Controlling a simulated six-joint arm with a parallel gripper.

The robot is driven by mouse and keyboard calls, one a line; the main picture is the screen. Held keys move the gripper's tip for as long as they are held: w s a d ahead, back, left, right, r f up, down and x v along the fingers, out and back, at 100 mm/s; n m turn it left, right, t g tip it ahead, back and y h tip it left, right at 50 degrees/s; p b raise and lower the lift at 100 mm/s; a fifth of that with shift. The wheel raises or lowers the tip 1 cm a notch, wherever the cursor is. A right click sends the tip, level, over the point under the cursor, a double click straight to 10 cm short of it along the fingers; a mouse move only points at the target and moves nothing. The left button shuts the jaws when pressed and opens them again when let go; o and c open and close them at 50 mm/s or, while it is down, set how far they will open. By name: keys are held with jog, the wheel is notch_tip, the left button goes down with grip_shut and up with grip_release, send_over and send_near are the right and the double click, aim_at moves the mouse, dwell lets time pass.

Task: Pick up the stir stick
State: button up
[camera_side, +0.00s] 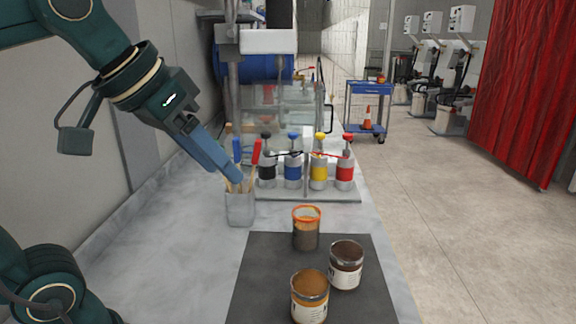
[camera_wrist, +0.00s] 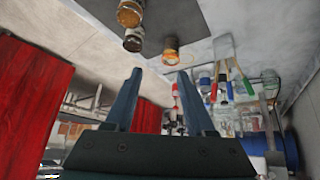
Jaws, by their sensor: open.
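A grey, see-through cup (camera_side: 240,209) stands on the counter, left of the dark mat. Pale wooden stick ends and brushes with red (camera_side: 256,152) and blue (camera_side: 237,149) handles stand in it. I cannot tell which piece is the stir stick. In the side view my gripper (camera_side: 237,179) slants down, its tips overlapping the cup's mouth; the gap in depth is unclear. In the wrist view my gripper (camera_wrist: 159,74) is open with nothing between its fingers. The cup (camera_wrist: 223,46) shows there to the right of the fingers, with red, green and blue handles.
An orange-rimmed cup (camera_side: 306,232) and two jars, one brown (camera_side: 346,268) and one amber (camera_side: 310,300), stand on the dark mat (camera_side: 262,270). Several pump bottles (camera_side: 318,172) stand in a row behind. A red curtain (camera_side: 525,95) hangs at the right.

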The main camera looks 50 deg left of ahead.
jog(key=w+a+n+t+y, duration=0.1)
jog(key=w+a+n+t, duration=0.1)
jog(key=w+a, duration=0.45)
jog(key=n+t+y, duration=0.2)
jog(key=n+y, duration=0.6)
send_over(227, 182)
jog(key=s, duration=0.2)
notch_tip(227, 182, down, 11)
jog(key=shift+s+f+x, duration=0.1)
jog(key=shift+f+x, duration=0.05)
jog(key=shift+x, duration=1.2)
jog(key=shift+s+f+x, duration=0.1)
jog(key=shift+x, duration=1.3)
jog(key=shift+a, duration=0.1)
grip_shut()
